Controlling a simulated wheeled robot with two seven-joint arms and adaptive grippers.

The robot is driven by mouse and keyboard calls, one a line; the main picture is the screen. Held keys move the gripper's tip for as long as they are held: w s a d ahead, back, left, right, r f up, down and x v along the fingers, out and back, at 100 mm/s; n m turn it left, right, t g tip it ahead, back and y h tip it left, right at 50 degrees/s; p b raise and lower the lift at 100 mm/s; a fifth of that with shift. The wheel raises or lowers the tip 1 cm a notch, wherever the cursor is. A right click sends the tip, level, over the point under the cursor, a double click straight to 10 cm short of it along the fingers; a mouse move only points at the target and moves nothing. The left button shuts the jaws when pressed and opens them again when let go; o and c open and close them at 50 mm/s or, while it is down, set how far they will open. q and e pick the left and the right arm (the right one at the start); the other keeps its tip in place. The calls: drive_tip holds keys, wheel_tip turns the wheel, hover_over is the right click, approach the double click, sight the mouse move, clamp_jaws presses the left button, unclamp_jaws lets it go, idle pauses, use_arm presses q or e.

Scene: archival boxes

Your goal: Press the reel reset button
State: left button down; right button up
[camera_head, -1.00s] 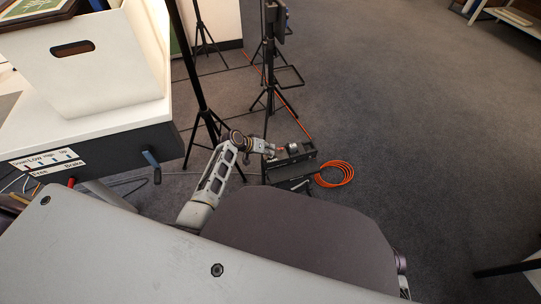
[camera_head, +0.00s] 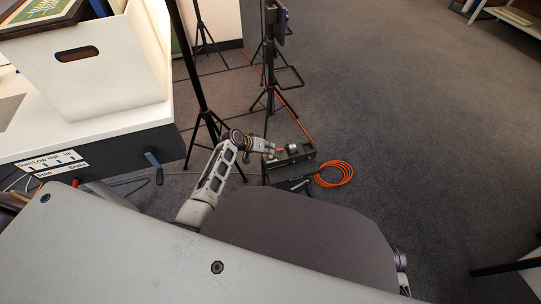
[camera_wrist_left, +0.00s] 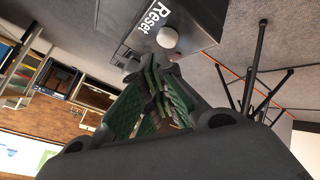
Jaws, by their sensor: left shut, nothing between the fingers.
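The reel unit is a dark box (camera_head: 290,168) low down in the middle of the head view. In the left wrist view its face carries a white "Reset" label (camera_wrist_left: 147,20) with a round, pale button (camera_wrist_left: 167,37) beside it. My left gripper (camera_head: 273,149) is at the near left side of the box. In the left wrist view its green-padded fingers (camera_wrist_left: 152,70) are shut and empty, with their tips just below the button. I cannot tell whether they touch the panel. My right gripper is not in view.
An orange hose (camera_head: 334,174) lies coiled right of the box. Black tripod stands (camera_head: 207,115) rise behind and left of my arm. A white desk with a cardboard box (camera_head: 100,75) fills the left. The carpet on the right is open.

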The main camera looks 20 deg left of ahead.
use_arm(q)
drive_tip(key=shift+r+p, duration=2.45)
drive_tip(key=shift+r, duration=0.25)
